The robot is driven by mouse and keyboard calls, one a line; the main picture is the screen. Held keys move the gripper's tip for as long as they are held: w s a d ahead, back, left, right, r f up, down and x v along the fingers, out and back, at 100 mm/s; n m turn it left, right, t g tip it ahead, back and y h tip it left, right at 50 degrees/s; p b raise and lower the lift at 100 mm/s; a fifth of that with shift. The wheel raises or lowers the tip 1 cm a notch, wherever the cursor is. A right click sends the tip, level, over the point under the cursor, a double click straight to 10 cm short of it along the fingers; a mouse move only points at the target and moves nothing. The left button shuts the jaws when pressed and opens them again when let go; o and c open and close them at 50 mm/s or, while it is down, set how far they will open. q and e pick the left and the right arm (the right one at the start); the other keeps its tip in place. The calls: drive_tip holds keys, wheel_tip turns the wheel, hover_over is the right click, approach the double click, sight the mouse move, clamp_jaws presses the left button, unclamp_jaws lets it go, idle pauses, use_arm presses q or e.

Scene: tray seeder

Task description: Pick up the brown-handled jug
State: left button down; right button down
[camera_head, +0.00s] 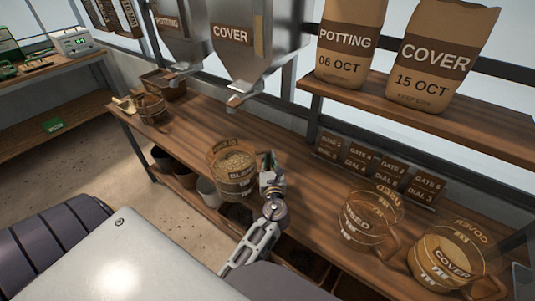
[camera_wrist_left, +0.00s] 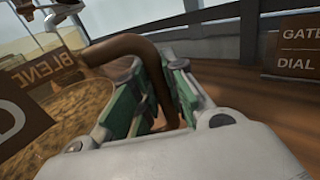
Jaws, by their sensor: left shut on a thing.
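The clear jug labelled BLEND (camera_head: 232,178) has a brown handle and holds grainy, light-brown material. It looks upright at the front part of the wooden bench; I cannot tell whether its base touches the bench. My left gripper (camera_head: 270,178) is at the jug's right side. In the left wrist view, its green-padded fingers (camera_wrist_left: 155,95) are closed around the brown handle (camera_wrist_left: 135,48). The jug's wall and label (camera_wrist_left: 45,75) show to the left there. The fingers hide part of the handle. My right gripper is in neither view.
A clear SEED jug (camera_head: 368,222) and a COVER jug (camera_head: 447,262) stand at the right of the bench (camera_head: 310,200). Gate and dial cards (camera_head: 378,172) stand behind them. The COVER hopper (camera_head: 245,45) hangs above. A small container (camera_head: 151,109) stands at the far left.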

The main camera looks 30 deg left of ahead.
use_arm(q)
drive_tip(key=shift+v, duration=1.8)
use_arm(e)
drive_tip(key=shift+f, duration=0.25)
use_arm(q)
drive_tip(key=shift+r, duration=0.15)
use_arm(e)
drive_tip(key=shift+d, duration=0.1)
use_arm(q)
drive_tip(key=shift+w+d, duration=0.1)
